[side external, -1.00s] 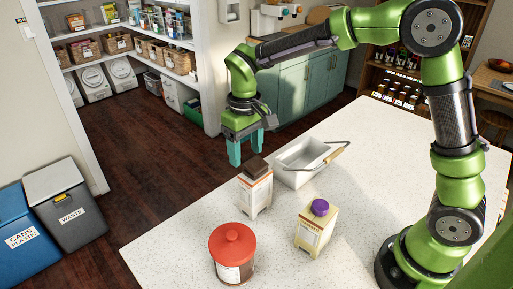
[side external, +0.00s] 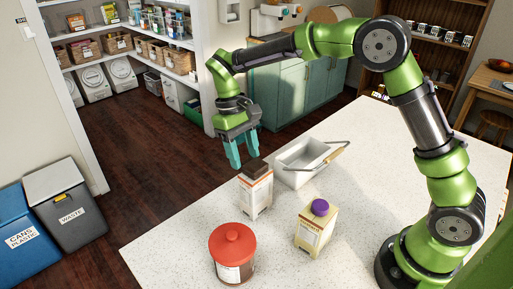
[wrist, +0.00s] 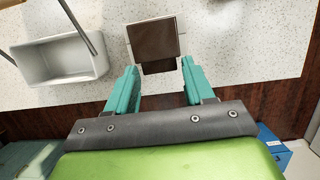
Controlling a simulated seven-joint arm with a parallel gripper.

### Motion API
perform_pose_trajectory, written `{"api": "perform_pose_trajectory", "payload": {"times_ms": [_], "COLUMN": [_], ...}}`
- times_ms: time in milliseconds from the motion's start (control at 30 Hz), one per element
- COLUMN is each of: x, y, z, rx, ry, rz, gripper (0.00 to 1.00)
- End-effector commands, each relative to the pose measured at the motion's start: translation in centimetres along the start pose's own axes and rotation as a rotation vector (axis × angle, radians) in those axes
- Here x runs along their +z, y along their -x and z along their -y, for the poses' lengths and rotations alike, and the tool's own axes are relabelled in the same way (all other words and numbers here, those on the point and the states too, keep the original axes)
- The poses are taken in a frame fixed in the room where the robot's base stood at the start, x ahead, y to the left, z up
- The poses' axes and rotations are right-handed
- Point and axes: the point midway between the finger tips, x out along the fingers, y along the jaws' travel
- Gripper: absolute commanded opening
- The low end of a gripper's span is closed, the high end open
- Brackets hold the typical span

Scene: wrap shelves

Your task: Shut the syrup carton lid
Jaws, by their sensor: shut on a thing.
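The carton with the dark brown lid (side external: 257,168) stands upright on the counter; I take it as the syrup carton (side external: 256,193), though its label is unreadable. The brown lid also shows in the wrist view (wrist: 154,38), just ahead of the fingers; its exact lid angle is unclear. My gripper (side external: 244,157) is beside and slightly above the lid, on its far left. Its teal fingers are apart in the wrist view (wrist: 158,72), with a small brown part of the carton top between their tips.
A white tray (side external: 280,177) with a thin handle is just behind the carton. A red-lidded tub (side external: 232,270) and a purple-capped carton (side external: 311,236) stand in front. The counter edge drops to the floor at left; the counter's right side (side external: 410,160) is clear.

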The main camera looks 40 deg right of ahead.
Motion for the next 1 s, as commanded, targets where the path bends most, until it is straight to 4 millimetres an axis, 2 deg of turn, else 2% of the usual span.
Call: {"api": "perform_pose_trajectory", "payload": {"times_ms": [133, 167, 267, 533, 667, 767, 1000], "x": [0.0, 0.0, 0.0, 0.0, 0.0, -0.1, -0.1], "y": [-0.1, -0.1, -0.1, 0.0, 0.8, 2.4, 7.7], "z": [0.1, 0.1, 0.1, 0.1, 0.1, 0.1, 0.1], "rx": [-0.002, -0.002, -0.002, -0.001, -0.002, -0.002, -0.001], "ry": [0.002, 0.002, 0.002, 0.001, 0.002, 0.001, 0.001], "rz": [0.000, 0.000, 0.000, -0.001, -0.002, -0.005, -0.005], "gripper": [0.22, 0.54, 0.68, 0.68, 0.68, 0.68, 0.68]}}
